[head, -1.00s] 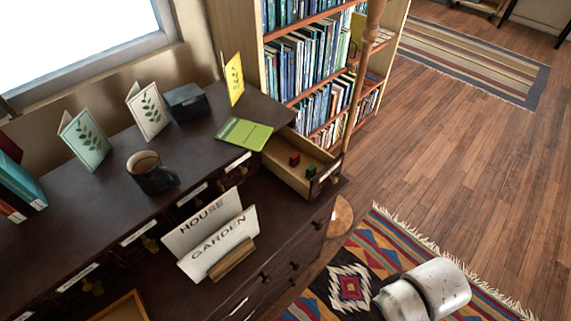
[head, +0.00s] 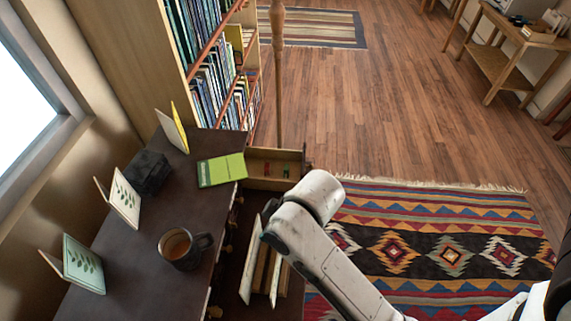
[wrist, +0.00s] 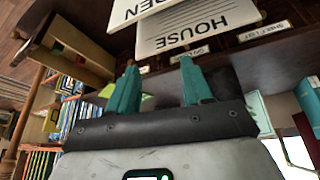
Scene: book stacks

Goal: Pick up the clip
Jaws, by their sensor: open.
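I cannot make out for certain which thing is the clip. Small red (head: 267,169) and green (head: 286,173) items lie in the open drawer (head: 262,183) at the right end of the dark desk in the head view; they are too small to identify. The open drawer also shows at upper left in the wrist view (wrist: 80,38). My gripper (wrist: 160,64) is open, its two teal fingers apart with nothing between them. It points toward the desk front below the lettered cards, away from the drawer. In the head view my arm hides the gripper.
The HOUSE card (wrist: 195,28) is close ahead of my fingers. A bookshelf (head: 205,60) rises behind. The patterned rug (head: 440,250) is clear at right.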

